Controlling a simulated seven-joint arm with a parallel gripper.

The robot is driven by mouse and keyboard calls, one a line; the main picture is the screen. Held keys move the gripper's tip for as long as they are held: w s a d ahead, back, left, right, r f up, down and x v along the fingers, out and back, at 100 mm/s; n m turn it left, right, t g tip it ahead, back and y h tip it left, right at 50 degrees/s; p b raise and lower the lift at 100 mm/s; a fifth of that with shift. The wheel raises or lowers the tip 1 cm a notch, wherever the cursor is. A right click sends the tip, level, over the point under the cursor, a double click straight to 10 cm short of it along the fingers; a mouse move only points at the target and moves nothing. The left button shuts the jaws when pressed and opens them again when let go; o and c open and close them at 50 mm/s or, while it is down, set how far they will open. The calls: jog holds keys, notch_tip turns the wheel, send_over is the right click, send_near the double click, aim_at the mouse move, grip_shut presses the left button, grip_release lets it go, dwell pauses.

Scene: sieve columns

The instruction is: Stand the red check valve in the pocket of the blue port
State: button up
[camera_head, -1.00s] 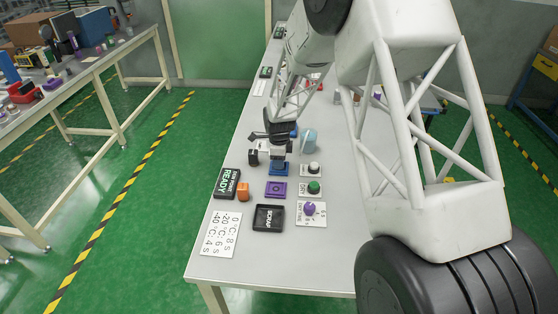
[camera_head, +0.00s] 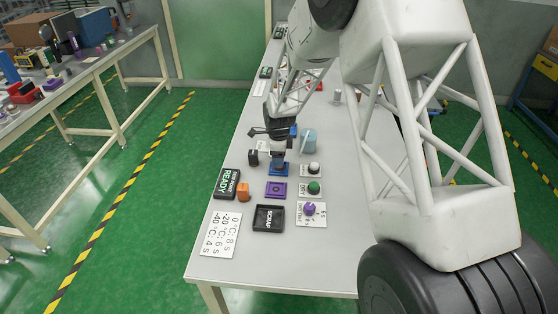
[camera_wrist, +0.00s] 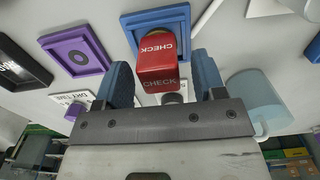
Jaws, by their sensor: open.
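The red check valve (camera_wrist: 158,50) is a red block marked CHECK in the wrist view. It stands over the middle of the blue port (camera_wrist: 140,20), inside its square outline; its lower end is mostly hidden, so I cannot tell how deep it sits. My gripper (camera_wrist: 162,66) is open, with one blue finger on each side of the valve and gaps between. In the head view the blue port (camera_head: 279,170) lies on the bench, directly under my gripper (camera_head: 279,154); the valve cannot be made out there.
A purple port (camera_head: 276,190) and a black SCRAP tray (camera_head: 268,218) lie nearer the front. Button plates (camera_head: 311,188) stand to the right. A black READY sign (camera_head: 227,184) and an orange block (camera_head: 243,192) are left. A light-blue cup (camera_head: 309,141) stands behind right, close to my gripper.

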notch_tip(320, 180, up, 10)
dwell(0.5)
dwell(0.6)
jog(key=s+d+r+n+t, duration=0.1)
jog(key=s+d+r+n, duration=0.8)
jog(key=s+d+r, duration=1)
jog(key=s+d+n, duration=0.3)
jog(key=s+n, duration=0.1)
jog(key=s, duration=0.9)
jog(key=s+d+n+t, duration=0.1)
jog(key=s+d+n, duration=0.3)
jog(key=s, duration=1)
jog(key=shift+s+d+n+t, duration=0.2)
jog(key=shift+s+n+t, duration=0.1)
jog(key=shift+n, duration=0.1)
